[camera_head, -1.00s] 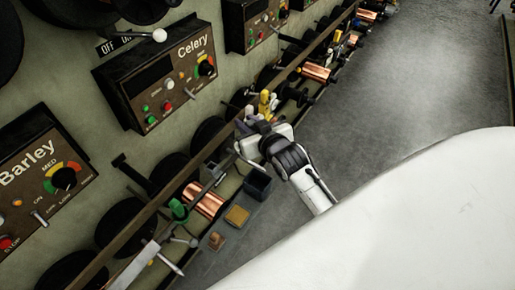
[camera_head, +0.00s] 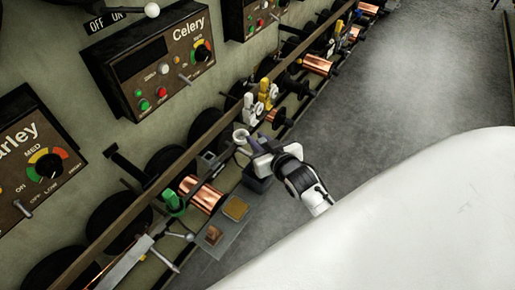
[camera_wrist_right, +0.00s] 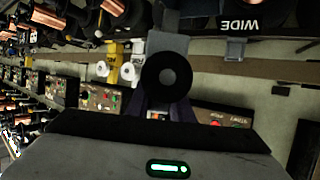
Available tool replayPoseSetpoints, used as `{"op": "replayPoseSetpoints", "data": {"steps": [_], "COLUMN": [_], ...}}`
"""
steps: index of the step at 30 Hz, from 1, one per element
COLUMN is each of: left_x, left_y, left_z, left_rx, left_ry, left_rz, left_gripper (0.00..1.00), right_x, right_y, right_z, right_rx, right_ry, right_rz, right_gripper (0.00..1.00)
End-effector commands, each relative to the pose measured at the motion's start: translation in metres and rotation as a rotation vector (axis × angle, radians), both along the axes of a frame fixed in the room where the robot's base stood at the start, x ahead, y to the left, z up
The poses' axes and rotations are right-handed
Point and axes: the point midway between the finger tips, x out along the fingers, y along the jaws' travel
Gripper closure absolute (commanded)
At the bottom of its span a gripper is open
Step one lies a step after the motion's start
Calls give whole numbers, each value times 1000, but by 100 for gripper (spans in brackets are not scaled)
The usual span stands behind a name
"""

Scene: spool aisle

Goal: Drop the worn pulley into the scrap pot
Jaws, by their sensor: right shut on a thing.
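The dark fingers also show in the right wrist view (camera_wrist_right: 166,105). A dark square pot (camera_head: 257,183), likely the scrap pot, stands just below the gripper in the head view, partly covered by the gripper. The pulley is outside the pot, up and left of it in the picture. My left gripper is not in view.
A yellow bracket (camera_head: 267,90) and a white bracket (camera_head: 250,110) stand on the machine rail. A copper spool (camera_head: 202,195) and a green part (camera_head: 172,201) lie beside a tan pad (camera_head: 236,208). The grey floor (camera_head: 400,80) on the right is clear.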

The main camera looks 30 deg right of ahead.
Motion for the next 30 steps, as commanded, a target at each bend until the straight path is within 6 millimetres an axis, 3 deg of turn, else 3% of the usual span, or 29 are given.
{"op": "replayPoseSetpoints", "data": {"steps": [7,8,12,22,30], "left_x": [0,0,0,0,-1], "left_y": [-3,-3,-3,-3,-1], "left_z": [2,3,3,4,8], "left_rx": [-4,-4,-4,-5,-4], "left_ry": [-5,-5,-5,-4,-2], "left_rz": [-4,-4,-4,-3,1], "left_gripper": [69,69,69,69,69], "right_x": [0,0,0,-5,-48], "right_y": [0,0,0,1,7], "right_z": [0,1,0,1,19], "right_rx": [0,0,0,0,1], "right_ry": [-2,-2,-2,1,2], "right_rz": [0,0,0,0,0], "right_gripper": [100,77,58,58,58]}}
